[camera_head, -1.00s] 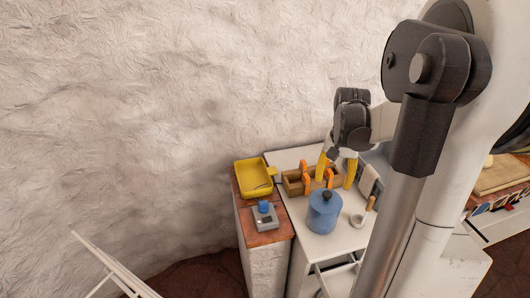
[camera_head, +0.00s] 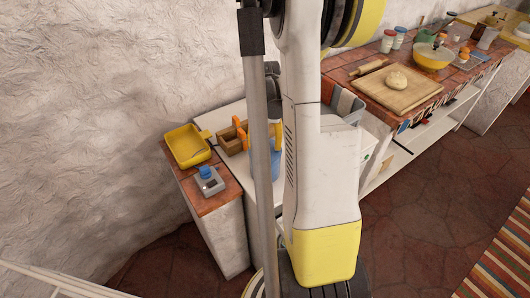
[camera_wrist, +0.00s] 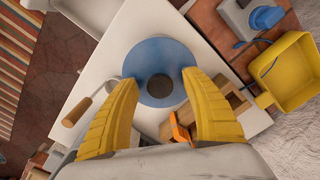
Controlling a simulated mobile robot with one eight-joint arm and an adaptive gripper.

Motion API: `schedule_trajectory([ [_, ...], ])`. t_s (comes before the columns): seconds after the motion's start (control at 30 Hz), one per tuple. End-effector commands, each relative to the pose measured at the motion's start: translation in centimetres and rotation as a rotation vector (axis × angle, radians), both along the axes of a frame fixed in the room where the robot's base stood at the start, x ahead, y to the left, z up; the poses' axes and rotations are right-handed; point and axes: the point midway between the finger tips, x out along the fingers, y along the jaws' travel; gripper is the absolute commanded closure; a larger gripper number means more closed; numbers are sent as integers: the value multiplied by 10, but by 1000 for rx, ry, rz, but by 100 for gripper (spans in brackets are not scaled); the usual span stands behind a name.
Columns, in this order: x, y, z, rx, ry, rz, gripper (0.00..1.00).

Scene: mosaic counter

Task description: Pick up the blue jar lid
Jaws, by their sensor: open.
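The blue jar (camera_head: 276,165) stands on the white counter, mostly hidden behind my arm in the head view. In the wrist view its round blue lid (camera_wrist: 158,57) is seen from above, with a dark round knob (camera_wrist: 160,86) at its middle. My gripper (camera_wrist: 160,77) is open and empty above the lid. Its yellow fingers are on the left and right of the knob. I cannot tell the height of the fingertips over the lid. In the head view only a bit of a yellow finger shows.
A wooden caddy (camera_head: 229,141) with orange-handled things stands close by the jar. A ladle-like tool (camera_wrist: 78,108) lies on its other side. A yellow pan (camera_head: 187,146) and a grey device (camera_head: 207,182) with a blue top sit on the tiled ledge.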

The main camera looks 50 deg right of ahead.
Motion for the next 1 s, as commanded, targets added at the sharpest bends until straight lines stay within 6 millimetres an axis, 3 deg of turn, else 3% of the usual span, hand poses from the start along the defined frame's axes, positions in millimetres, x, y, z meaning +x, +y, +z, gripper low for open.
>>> schedule_trajectory([
  [0.23, 0, 0, -3, 0, 0, 0, 45],
  [0.4, 0, 0, -3, 0, 0, 0, 96],
  [0.43, 0, 0, -3, 0, 0, 0, 100],
  [0.83, 0, 0, -2, 0, 0, 0, 100],
  [1.0, 0, 0, 10, 0, 0, 0, 100],
])
